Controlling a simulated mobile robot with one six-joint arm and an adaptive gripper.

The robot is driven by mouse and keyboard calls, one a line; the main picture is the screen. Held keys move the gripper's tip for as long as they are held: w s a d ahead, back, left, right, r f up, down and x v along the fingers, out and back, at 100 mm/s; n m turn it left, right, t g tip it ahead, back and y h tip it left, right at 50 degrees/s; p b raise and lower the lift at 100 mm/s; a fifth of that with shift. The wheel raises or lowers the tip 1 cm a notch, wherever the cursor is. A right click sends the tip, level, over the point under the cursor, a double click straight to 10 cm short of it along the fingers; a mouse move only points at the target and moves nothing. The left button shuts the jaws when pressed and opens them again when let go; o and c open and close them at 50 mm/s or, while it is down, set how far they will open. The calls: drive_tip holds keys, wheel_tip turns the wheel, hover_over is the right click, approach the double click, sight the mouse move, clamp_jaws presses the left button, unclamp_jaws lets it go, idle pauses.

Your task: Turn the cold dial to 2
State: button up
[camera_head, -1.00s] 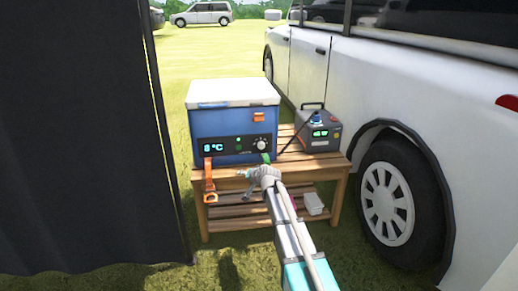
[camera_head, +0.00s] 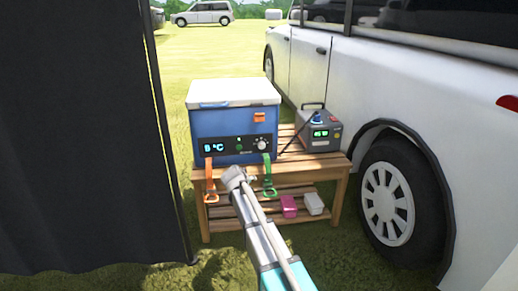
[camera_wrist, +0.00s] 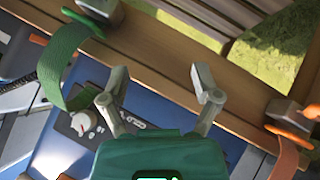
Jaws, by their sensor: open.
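The blue cooler with a white lid (camera_head: 235,122) stands on a wooden bench. Its black front panel carries a lit blue temperature readout (camera_head: 214,147) and the pale round cold dial (camera_head: 262,143) at the right end. In the wrist view the dial (camera_wrist: 83,122) shows near the left finger, partly beside the green strap; its number marks are too small to read. My gripper (camera_head: 232,178) is in front of and below the panel, left of the dial. In the wrist view my gripper (camera_wrist: 158,97) has its fingers spread, with nothing between them.
An orange strap (camera_head: 209,180) and a green strap (camera_head: 267,175) hang in front of the cooler. A grey power unit (camera_head: 318,132) stands on the wooden bench (camera_head: 325,167). Pink (camera_head: 289,206) and white (camera_head: 314,204) boxes sit below. A white vehicle (camera_head: 440,95) is close at right, a dark curtain (camera_head: 80,130) at left.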

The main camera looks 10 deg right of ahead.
drive_tip(key=h, duration=0.1)
drive_tip(key=n+t+h, duration=0.3)
drive_tip(key=n+h, duration=0.2)
drive_tip(key=h, duration=0.2)
approach(260, 147)
drive_tip(key=v, duration=0.4)
drive_tip(key=shift+s+f, duration=0.25)
drive_tip(key=shift+w+d+m, duration=0.15)
drive_tip(key=shift+m, duration=0.15)
drive_tip(key=x, duration=1.3)
drive_tip(key=shift+w+d+r, duration=0.15)
drive_tip(key=shift+w+r, duration=0.05)
drive_tip(key=shift+r, duration=0.05)
clamp_jaws()
drive_tip(key=shift+a, duration=0.25)
drive_tip(key=shift+d, duration=0.15)
